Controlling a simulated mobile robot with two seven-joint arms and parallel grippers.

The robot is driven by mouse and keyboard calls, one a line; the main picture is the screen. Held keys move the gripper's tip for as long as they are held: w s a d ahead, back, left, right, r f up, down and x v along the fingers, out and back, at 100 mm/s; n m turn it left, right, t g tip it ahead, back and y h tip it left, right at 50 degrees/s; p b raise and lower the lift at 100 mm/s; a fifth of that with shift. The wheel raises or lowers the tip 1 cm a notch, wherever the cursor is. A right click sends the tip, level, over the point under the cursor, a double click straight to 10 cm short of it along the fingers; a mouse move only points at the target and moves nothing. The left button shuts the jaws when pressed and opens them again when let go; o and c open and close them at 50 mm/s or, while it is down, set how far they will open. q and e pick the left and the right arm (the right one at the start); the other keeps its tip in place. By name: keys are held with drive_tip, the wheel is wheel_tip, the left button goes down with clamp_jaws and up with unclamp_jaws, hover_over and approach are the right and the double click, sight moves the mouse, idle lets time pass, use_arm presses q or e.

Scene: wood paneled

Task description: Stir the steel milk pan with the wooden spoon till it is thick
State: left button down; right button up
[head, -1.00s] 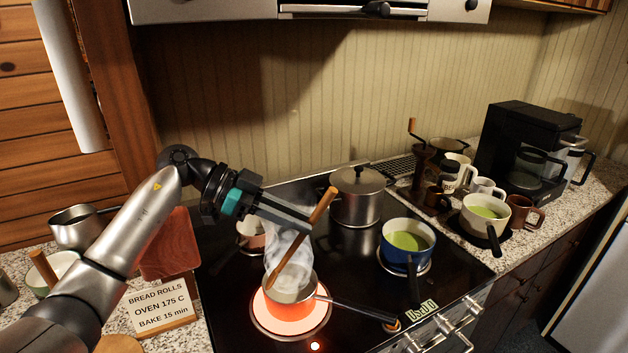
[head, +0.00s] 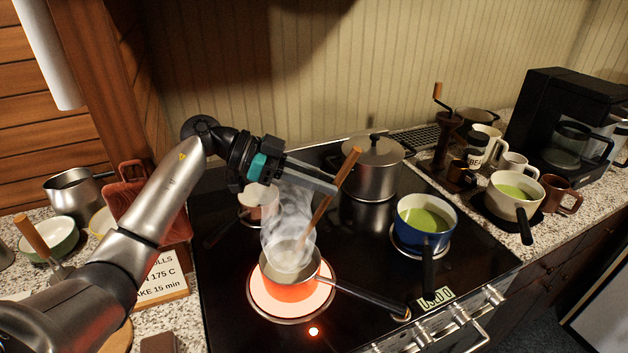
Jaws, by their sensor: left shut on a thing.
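The steel milk pan (head: 289,292) sits on a glowing burner at the front left of the black hob, its handle pointing to the lower right. Its wall shows orange from the glow. Pale steam rises from it and blurs the contents. My left gripper (head: 326,184) is above and behind the pan, shut on the wooden spoon (head: 322,207). The spoon is tilted, its top to the upper right and its lower end down in the pan behind the steam. How thick the contents are cannot be told. My right gripper is not in view.
A lidded steel pot (head: 372,176), a blue pan of green liquid (head: 427,239) and a smaller pan (head: 256,206) stand on the hob. Mugs, a white pan (head: 513,206) and a coffee maker (head: 540,120) crowd the right counter. A recipe card (head: 165,287) stands left.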

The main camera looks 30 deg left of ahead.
sight(311, 218)
use_arm(q)
drive_tip(key=shift+w+d+f+b, duration=0.15)
drive_tip(key=shift+d+f+b, duration=0.25)
drive_tip(key=shift+f+b, duration=0.3)
drive_tip(key=shift+a+f, duration=0.3)
drive_tip(key=shift+f, duration=0.35)
drive_tip(key=shift+s+a+f, duration=0.15)
drive_tip(key=shift+a+f, duration=0.05)
drive_tip(key=shift+f, duration=0.25)
drive_tip(key=shift+s+a+f, duration=0.1)
drive_tip(key=shift+a+f, duration=0.1)
drive_tip(key=shift+f, duration=0.25)
drive_tip(key=shift+s+a+f+b, duration=0.1)
drive_tip(key=shift+a+f+b, duration=0.2)
drive_tip(key=shift+f, duration=0.35)
drive_tip(key=shift+s+a+f+b, duration=0.1)
drive_tip(key=shift+a+f+b, duration=0.2)
drive_tip(key=shift+f, duration=0.4)
drive_tip(key=shift+s+a+f+b, duration=0.1)
drive_tip(key=shift+a+f+b, duration=0.1)
drive_tip(key=shift+f+b, duration=0.35)
drive_tip(key=shift+f, duration=0.1)
